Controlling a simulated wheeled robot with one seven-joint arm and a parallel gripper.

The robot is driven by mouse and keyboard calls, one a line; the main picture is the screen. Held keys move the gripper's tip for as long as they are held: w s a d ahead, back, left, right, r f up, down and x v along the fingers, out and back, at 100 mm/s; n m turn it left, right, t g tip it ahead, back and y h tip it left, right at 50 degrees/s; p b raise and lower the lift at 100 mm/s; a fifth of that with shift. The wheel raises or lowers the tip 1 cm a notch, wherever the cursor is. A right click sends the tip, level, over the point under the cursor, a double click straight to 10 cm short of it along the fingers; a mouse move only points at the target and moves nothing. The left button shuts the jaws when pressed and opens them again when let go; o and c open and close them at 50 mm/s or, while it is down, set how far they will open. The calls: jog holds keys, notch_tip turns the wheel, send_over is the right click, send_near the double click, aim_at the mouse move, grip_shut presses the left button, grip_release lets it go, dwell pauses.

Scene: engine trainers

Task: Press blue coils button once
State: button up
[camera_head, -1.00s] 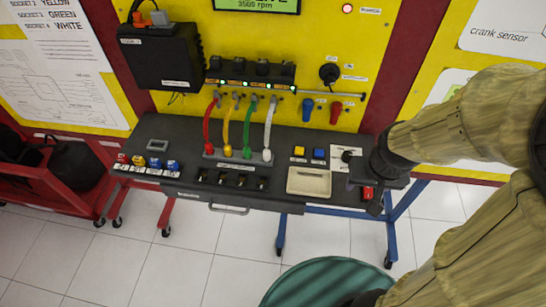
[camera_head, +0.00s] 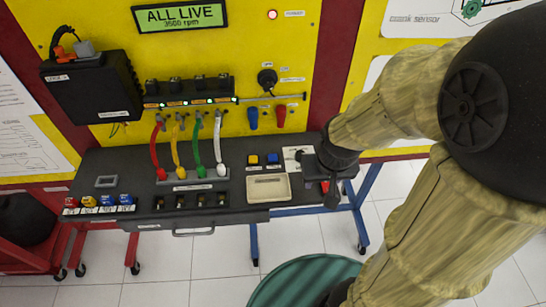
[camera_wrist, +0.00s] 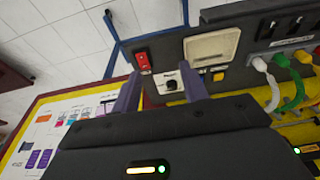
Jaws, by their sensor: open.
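The blue button (camera_head: 272,158) sits on the right part of the dark desk panel, just right of the yellow button (camera_head: 253,160). My gripper (camera_head: 328,183) is at the desk's right end, to the right of both buttons. In the wrist view my gripper (camera_wrist: 160,82) shows two fingers apart with nothing between them. The black knob on its white plate (camera_wrist: 171,85) shows between the fingers. The yellow button (camera_wrist: 218,77) is just right of the right finger.
A red rocker switch (camera_wrist: 143,62) is near the left finger. A beige tray (camera_head: 268,187) lies below the buttons. Red, yellow, green and white cables (camera_head: 221,145) arch up left of them. The display (camera_head: 180,16) reads ALL LIVE, 3500 rpm.

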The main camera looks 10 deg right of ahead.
grip_shut()
dwell(1.4)
